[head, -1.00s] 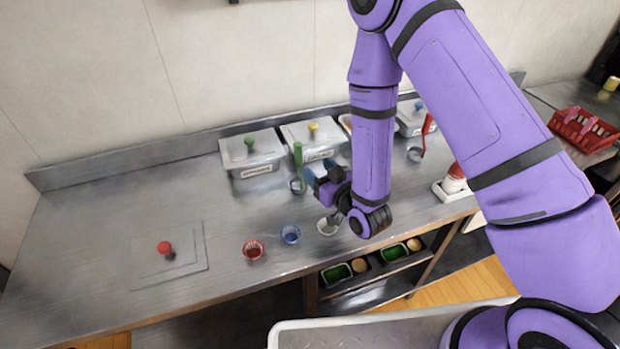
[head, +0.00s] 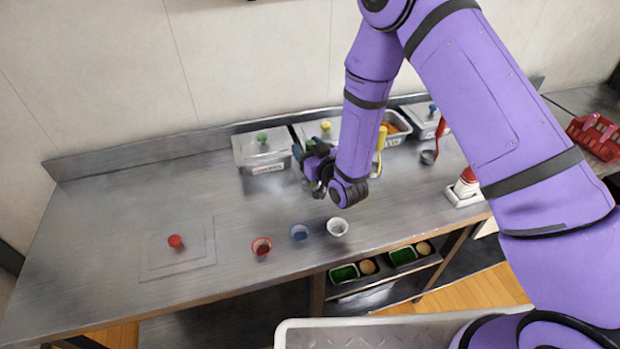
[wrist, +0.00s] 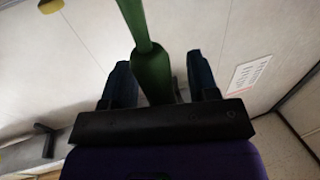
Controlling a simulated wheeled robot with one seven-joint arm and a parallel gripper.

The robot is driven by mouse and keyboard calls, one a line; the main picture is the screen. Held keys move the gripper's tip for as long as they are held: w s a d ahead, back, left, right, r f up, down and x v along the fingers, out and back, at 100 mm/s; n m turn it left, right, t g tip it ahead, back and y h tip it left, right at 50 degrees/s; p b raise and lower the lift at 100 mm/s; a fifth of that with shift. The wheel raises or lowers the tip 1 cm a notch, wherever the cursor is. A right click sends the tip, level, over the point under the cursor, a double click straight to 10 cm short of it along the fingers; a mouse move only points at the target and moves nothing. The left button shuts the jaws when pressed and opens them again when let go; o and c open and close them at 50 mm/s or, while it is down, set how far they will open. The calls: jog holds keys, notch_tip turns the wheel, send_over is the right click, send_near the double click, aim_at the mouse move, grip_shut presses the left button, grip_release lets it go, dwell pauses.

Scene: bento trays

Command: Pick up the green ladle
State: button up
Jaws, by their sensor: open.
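The green ladle (wrist: 152,65) shows in the wrist view as a long green handle running from the top edge down between my two dark blue fingers. My gripper (wrist: 160,80) is open, with a finger on each side of the handle and gaps beside it. In the head view, my gripper (head: 310,168) is at the back middle of the counter, in front of the lidded containers. It hides most of the ladle there, including the bowl. I cannot tell whether either finger touches the handle.
Lidded metal containers (head: 265,155) line the counter's back. A yellow ladle (head: 381,138) and a red ladle (head: 440,128) stand to the right. A red cup (head: 262,247), blue cup (head: 300,232) and white cup (head: 337,227) are near the front edge.

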jog(key=shift+w+a, duration=0.1)
jog(key=shift+w, duration=0.05)
grip_shut()
jog(key=shift+r, duration=0.1)
